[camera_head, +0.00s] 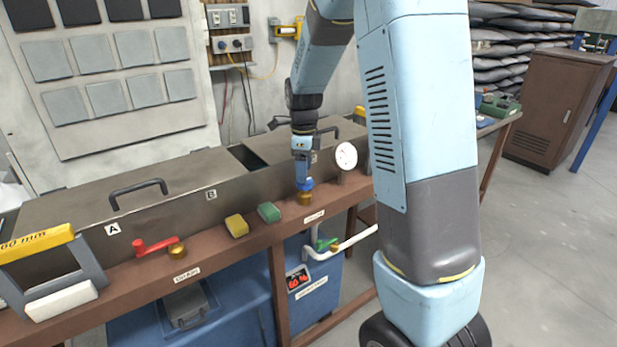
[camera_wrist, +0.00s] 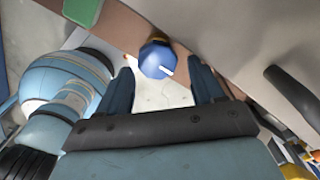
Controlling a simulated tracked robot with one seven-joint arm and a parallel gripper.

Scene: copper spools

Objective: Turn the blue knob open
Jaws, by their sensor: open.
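The blue knob (camera_head: 305,184) sits on a brass base on the bench's front ledge, right of the green block. In the wrist view the blue knob (camera_wrist: 156,60) is faceted, with a white pointer mark toward its lower right. My gripper (camera_head: 303,176) points down just above the knob in the head view. In the wrist view my gripper (camera_wrist: 162,78) has its two fingers apart, with the knob between and slightly beyond the tips. I cannot tell whether either finger touches it.
A white round gauge (camera_head: 346,156) stands just right of the knob. A green block (camera_head: 269,212), a yellow block (camera_head: 237,225) and a red lever valve (camera_head: 160,245) lie left along the ledge. Lidded tanks with black handles (camera_head: 138,190) stand behind.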

